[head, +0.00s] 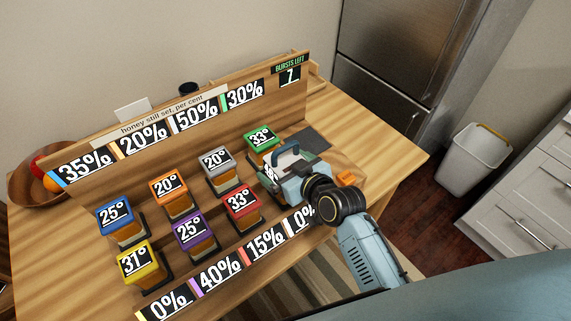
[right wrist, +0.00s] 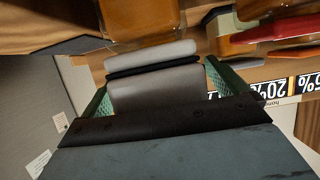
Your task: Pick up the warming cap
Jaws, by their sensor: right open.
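The warming cap is probably the blue-grey piece with an arched handle (head: 286,150) at the right end of the rack in the head view; my gripper partly hides it. My right gripper (head: 283,172) is over that spot, its arm coming from the lower right. In the right wrist view, my right gripper (right wrist: 155,95) is open, with a green-padded finger on each side of a grey block (right wrist: 155,88) with a black band. I cannot tell whether the pads touch it, or whether this block is the cap. My left gripper is out of view.
Several jars with coloured lids, such as the red one (head: 241,201) and green one (head: 261,139), stand close by on the wooden rack (head: 150,190). A dark pad (head: 309,139) lies behind the gripper. The table's right end (head: 385,150) is clear.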

